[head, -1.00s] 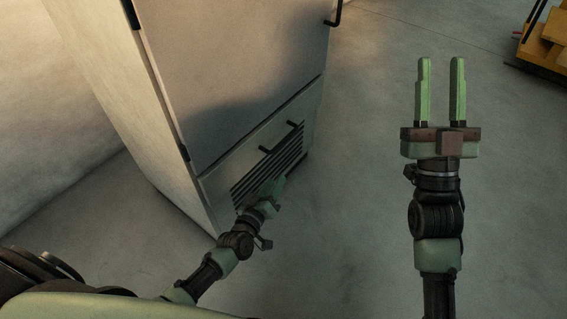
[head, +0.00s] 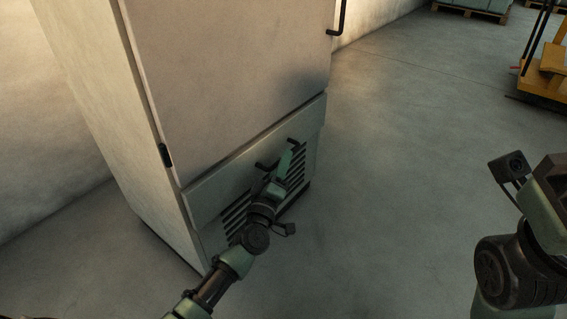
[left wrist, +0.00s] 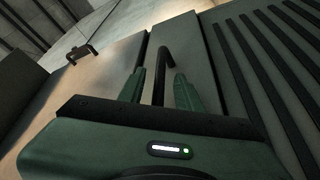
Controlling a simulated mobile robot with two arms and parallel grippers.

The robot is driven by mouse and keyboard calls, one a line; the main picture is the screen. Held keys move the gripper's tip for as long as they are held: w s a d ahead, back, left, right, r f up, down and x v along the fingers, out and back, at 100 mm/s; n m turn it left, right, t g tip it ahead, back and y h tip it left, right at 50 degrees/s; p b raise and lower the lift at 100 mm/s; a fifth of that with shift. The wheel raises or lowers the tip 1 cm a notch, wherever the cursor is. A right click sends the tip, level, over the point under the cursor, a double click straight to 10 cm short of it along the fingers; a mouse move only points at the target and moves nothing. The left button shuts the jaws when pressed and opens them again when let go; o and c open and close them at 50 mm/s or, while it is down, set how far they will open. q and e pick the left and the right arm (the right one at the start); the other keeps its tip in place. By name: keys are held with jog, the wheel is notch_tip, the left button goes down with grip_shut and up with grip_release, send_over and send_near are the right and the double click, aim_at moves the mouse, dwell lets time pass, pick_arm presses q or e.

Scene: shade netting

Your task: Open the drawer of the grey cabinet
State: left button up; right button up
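The grey cabinet (head: 235,70) stands left of centre in the head view. Its drawer (head: 222,190) is the low front strip under the big door, and it looks about flush; a small gap I cannot rule out. The drawer's dark bar handle (head: 262,166) is partly hidden by my left gripper (head: 288,158). In the left wrist view the handle (left wrist: 165,62) stands between the two green fingers of my left gripper (left wrist: 159,84), with a gap showing on each side. My right arm is at the right edge of the head view, its fingers out of frame.
A slatted dark grille (head: 236,217) lies below the drawer. The door has its own handle (head: 339,18) higher up. A yellow cart (head: 546,75) stands at the far right and a loaded pallet (head: 470,10) at the back. The floor before the cabinet is clear.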

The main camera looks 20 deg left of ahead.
pick_arm(q)
jog(key=shift+x, duration=0.8)
grip_shut()
dwell(0.9)
